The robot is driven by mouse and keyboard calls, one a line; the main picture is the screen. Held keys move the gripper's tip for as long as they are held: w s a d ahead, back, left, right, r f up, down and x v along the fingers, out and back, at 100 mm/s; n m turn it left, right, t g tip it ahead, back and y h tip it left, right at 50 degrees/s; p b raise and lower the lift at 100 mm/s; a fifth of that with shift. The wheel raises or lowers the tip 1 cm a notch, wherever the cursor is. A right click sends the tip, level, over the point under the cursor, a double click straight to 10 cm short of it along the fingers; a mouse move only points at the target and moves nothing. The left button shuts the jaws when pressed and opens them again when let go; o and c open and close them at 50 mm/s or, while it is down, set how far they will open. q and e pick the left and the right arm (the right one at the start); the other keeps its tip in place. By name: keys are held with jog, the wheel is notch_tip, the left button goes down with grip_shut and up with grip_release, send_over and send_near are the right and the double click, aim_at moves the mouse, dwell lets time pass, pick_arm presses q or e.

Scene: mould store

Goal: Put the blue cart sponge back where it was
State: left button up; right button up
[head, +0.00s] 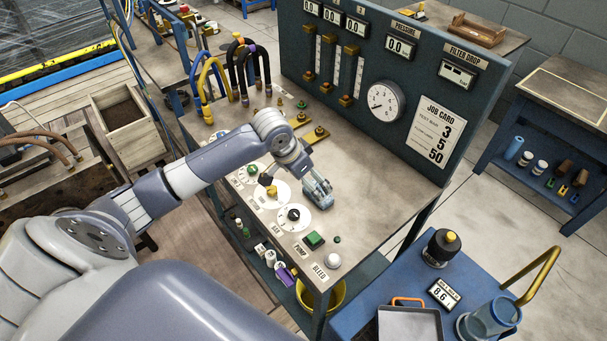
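I cannot make out a sponge in the head view. The blue cart (368,292) stands at the lower right. It carries a grey tray (410,325) with an orange handle, a small display reading 8.6 (443,294), a blue cylindrical vessel (490,318), a dark round pot with a yellow top (441,247) and a bent brass pipe (540,275). My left gripper (322,196) points down over the control bench, just right of the white dials. Its fingers are small and partly hidden, so I cannot tell whether it holds anything. My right gripper is not in view.
The control bench (375,205) has dials, a green button (314,240) and a white knob (333,261) near its front edge. An upright gauge panel (440,110) closes its back. A yellow bucket (322,294) sits below. Floor shows between bench and right-hand table (560,110).

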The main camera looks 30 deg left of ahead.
pick_arm(q)
jog(key=v, duration=0.3)
jog(key=shift+r, duration=0.2)
dwell(0.3)
